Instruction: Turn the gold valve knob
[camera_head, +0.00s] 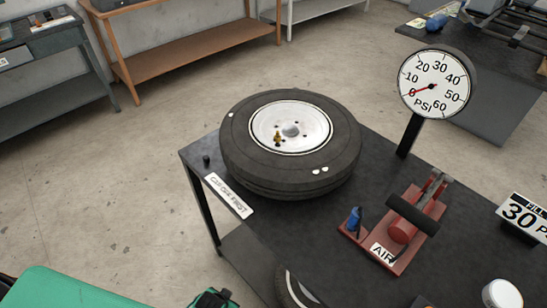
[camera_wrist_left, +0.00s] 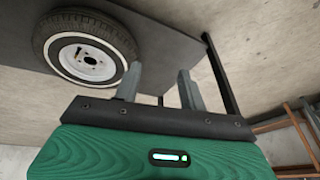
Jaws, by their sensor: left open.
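The gold valve knob (camera_head: 277,138) stands on the white rim of the big black tyre (camera_head: 240,165), which lies flat on the dark table. It is small in the head view, and its turn cannot be read. I cannot make it out in the left wrist view. My left gripper (camera_wrist_left: 160,85) shows two grey fingers, spread apart with nothing between them. Beyond them in that view is a wheel with a white ring (camera_wrist_left: 55,62). In the head view my green left arm shows at the bottom left, well apart from the knob. My right gripper is in neither view.
A gauge (camera_head: 436,84) reads about 0 PSI. A red air pump (camera_head: 403,228), a "30 PSI" sign (camera_head: 523,216) and a white-lidded jar (camera_head: 502,294) stand on the right. A small black cap (camera_head: 206,160) and a "CAP OFF FIRST" label (camera_head: 229,195) lie left of the tyre.

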